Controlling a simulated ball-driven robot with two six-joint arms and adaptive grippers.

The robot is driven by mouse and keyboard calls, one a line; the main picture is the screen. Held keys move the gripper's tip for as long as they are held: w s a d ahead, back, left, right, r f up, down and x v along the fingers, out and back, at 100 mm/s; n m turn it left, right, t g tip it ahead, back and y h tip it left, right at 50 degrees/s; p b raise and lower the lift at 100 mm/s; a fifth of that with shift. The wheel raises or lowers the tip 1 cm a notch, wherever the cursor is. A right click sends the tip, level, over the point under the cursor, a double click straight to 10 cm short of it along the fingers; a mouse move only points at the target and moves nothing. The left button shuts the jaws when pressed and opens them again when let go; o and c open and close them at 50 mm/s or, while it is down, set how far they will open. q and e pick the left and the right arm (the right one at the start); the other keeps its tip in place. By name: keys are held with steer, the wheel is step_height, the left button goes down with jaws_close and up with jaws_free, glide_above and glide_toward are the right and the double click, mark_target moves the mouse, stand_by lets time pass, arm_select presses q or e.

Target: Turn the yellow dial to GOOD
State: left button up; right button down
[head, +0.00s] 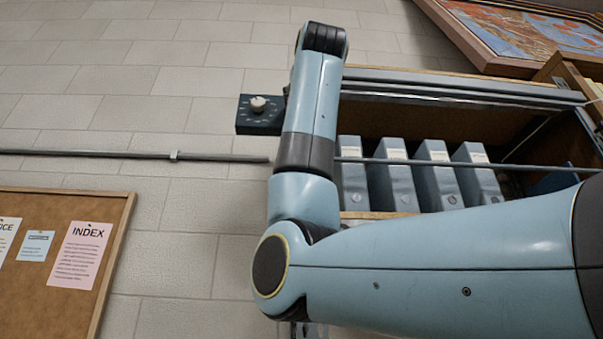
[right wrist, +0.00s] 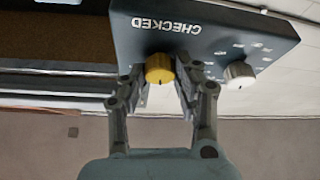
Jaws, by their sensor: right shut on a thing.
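The yellow dial (right wrist: 159,68) sits on a dark control box (right wrist: 205,35) in the right wrist view. The box bears the word CHECKED, upside down in this view. My right gripper (right wrist: 160,82) has one finger on each side of the dial and is shut on it. I cannot read the dial's pointer direction or see the word GOOD. In the head view the box (head: 245,126) is on the wall left of my right arm. The dial and right gripper are hidden there. My left gripper is not in view.
A white knob (right wrist: 240,75) with small marks around it is on the same box, and also shows in the head view (head: 258,104). A shelf with several grey binders (head: 399,180) lies right of my forearm. A wall rail (head: 110,154) and a cork board (head: 112,217) are at left.

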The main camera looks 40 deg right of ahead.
steer(key=shift+s+d+r+n+y+b, duration=0.1)
steer(key=shift+n+y+b, duration=0.95)
steer(key=shift+n, duration=1.5)
steer(key=shift+n+y+b, duration=0.55)
steer(key=shift+n+y, duration=1)
steer(key=shift+n, duration=1)
steer(key=c, duration=1)
jaws_free()
steer(key=v, duration=1.2)
